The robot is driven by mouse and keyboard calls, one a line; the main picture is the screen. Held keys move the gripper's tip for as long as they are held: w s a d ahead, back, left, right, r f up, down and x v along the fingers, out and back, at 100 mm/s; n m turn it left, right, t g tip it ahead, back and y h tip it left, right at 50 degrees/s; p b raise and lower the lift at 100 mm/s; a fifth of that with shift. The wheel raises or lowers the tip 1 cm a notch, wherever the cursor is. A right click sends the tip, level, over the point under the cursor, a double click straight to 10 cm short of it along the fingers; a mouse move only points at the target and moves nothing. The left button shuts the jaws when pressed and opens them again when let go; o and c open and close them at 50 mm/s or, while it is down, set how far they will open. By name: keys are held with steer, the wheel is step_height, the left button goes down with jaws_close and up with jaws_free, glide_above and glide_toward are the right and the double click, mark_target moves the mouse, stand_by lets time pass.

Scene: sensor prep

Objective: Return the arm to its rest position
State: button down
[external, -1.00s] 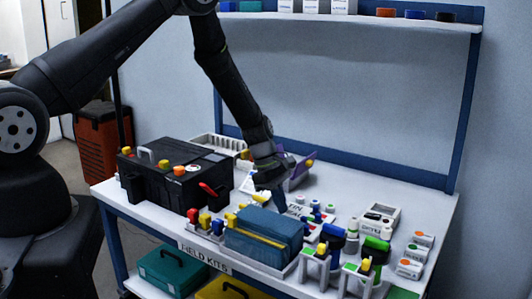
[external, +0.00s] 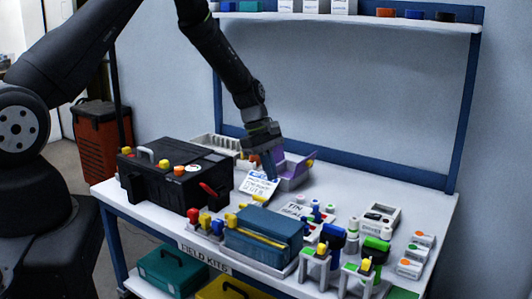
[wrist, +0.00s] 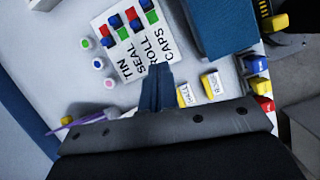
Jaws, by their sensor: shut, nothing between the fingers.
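My gripper (external: 268,172) is shut and empty.
A black case (external: 170,180) stands at the left and a blue box (external: 262,235) at the front. Bottles, stands and a grey device (external: 380,217) fill the right side. A shelf (external: 350,20) spans the back above. Open air surrounds the upper arm.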

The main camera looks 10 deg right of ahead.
steer(key=s+d+r+m+t+y, duration=0.1)
steer(key=s+d+r+m+t, duration=0.2)
steer(key=r+m, duration=0.6)
steer(key=s+d+r+m+y, duration=0.2)
steer(key=s+d+r+m, duration=0.2)
steer(key=r+m, duration=0.5)
step_height(320, 180, down, 7)
steer(key=n, duration=0.2)
steer(key=shift+a, duration=0.35)
steer(key=shift+w, duration=0.1)
